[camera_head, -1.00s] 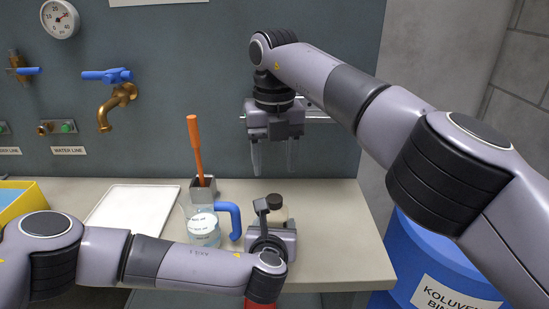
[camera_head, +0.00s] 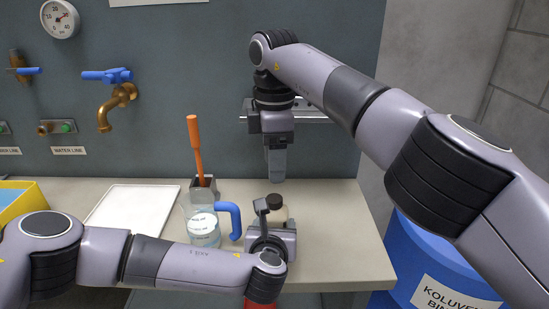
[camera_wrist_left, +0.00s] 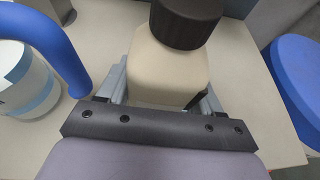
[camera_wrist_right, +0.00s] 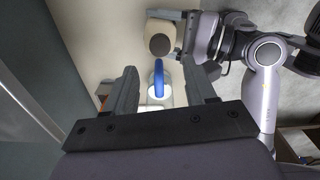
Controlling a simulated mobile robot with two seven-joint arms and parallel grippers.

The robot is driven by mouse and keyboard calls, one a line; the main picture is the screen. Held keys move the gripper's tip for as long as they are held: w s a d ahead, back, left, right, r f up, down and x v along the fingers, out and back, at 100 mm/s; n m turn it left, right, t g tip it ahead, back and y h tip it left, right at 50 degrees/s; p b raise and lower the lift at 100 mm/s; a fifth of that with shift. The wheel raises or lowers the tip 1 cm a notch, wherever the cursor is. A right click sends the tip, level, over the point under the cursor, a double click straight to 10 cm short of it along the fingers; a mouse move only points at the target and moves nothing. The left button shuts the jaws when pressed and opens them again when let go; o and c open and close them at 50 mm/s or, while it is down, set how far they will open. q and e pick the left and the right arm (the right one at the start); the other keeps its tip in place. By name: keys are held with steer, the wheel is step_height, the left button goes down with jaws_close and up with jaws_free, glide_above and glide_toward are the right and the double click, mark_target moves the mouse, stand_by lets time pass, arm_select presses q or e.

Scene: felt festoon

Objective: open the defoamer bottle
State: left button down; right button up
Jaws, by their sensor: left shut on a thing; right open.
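The defoamer bottle (camera_head: 283,213) is a cream, square-bodied bottle with a dark cap (camera_head: 275,201) on its neck. It stands upright at the bench's right part, partly hidden by my left gripper (camera_head: 268,222). In the left wrist view, my left gripper's jaws are shut on the body of the bottle (camera_wrist_left: 168,78), with the cap (camera_wrist_left: 187,22) above them. My right gripper (camera_head: 277,178) is open and empty, pointing down above and behind the bottle. In the right wrist view, the bottle (camera_wrist_right: 155,28) lies beyond the fingertips and its cap shows from above.
A clear jug with a blue handle (camera_head: 233,220) stands just left of the bottle. Behind it, an orange-handled tool (camera_head: 195,146) stands in a metal holder (camera_head: 203,190). A white tray (camera_head: 133,212) lies further left. The bench's right end (camera_head: 345,235) is clear; a blue barrel (camera_head: 420,255) stands beyond.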

mark_target(274, 198)
steer(key=m, duration=0.6)
steer(key=shift+f, duration=4)
